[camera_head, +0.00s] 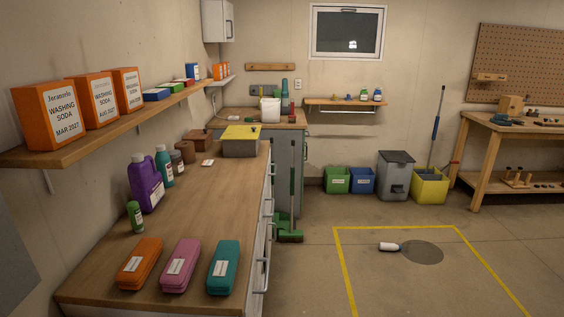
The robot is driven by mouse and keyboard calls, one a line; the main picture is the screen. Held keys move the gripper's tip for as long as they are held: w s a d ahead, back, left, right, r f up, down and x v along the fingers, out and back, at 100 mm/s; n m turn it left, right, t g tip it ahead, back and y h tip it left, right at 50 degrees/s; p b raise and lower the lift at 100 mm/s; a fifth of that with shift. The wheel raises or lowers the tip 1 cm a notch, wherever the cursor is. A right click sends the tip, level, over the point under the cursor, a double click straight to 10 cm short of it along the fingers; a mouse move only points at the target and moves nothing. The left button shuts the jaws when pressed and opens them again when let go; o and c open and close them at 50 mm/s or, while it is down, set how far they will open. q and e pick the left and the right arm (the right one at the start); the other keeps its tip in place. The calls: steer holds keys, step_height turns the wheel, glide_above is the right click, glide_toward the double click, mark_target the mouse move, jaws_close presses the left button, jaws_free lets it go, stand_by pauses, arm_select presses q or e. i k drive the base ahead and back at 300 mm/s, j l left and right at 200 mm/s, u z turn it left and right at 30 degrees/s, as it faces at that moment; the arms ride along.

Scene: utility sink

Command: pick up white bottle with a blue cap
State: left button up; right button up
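A white bottle (388,246) lies on its side on the concrete floor, inside a yellow taped outline (400,228). Its dark, bluish cap end points right, toward a dark round patch (423,252) on the floor. On the wooden shelf (345,104) under the window, a small bottle (364,94) looks white with a blue cap, and another (378,95) next to it looks white and green; both are too small to be sure. Neither of my grippers is in view.
A wooden counter (215,215) with cases and bottles runs along the left, below a shelf of orange soda boxes (50,115). Bins, including a yellow bucket (430,188), line the back wall. A workbench (520,140) stands right. The floor around the bottle is clear.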

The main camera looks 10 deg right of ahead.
mark_target(382, 246)
steer(key=i+l, duration=0.4)
steer(key=i+l+z, duration=0.1)
steer(key=i+l, duration=0.3)
steer(key=i, duration=0.25)
steer(key=i+l, duration=0.35)
steer(key=i, duration=0.15)
steer(key=i+l+z, duration=0.15)
steer(key=i+l, duration=1.35)
steer(key=i, duration=0.1)
